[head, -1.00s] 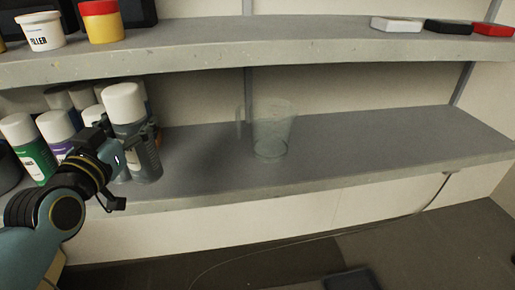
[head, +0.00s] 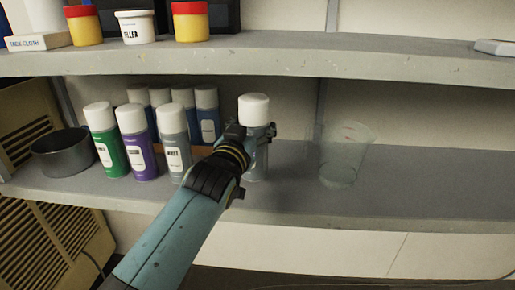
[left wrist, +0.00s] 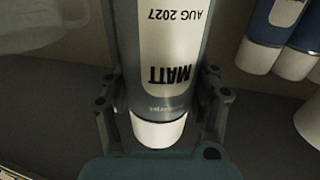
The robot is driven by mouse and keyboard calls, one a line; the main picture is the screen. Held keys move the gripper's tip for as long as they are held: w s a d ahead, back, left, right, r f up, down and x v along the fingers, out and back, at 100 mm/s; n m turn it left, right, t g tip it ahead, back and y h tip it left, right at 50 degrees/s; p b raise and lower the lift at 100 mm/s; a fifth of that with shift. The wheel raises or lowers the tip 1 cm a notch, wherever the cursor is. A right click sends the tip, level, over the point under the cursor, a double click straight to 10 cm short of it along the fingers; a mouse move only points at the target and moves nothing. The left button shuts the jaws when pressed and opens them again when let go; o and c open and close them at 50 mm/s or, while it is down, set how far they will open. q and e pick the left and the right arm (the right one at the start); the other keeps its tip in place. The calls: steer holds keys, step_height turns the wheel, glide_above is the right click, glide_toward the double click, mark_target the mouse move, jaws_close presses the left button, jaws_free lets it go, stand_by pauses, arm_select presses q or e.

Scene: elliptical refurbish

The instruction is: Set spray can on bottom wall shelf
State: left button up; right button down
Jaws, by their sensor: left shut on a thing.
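My left gripper (head: 257,135) is shut on a grey-blue spray can (head: 254,110) with a white cap. The can stands upright at the bottom wall shelf (head: 290,205), to the right of the other cans. The gripper hides most of its body, and I cannot tell whether its base touches the shelf. In the left wrist view the held can (left wrist: 167,60) shows a white label reading MATT and AUG 2027, with the fingers on both sides of it. My right gripper is not in view.
Green (head: 104,140), purple (head: 138,142) and grey (head: 173,143) spray cans stand left of the held can, with several blue cans (head: 207,115) behind. A dark round pot (head: 62,155) is at far left. A clear jug (head: 345,155) stands to the right. The upper shelf (head: 300,60) runs overhead.

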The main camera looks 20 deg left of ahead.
arm_select(q)
steer(key=shift+f+b, duration=1.1)
steer(key=shift+f, duration=0.5)
steer(key=o, duration=1.6)
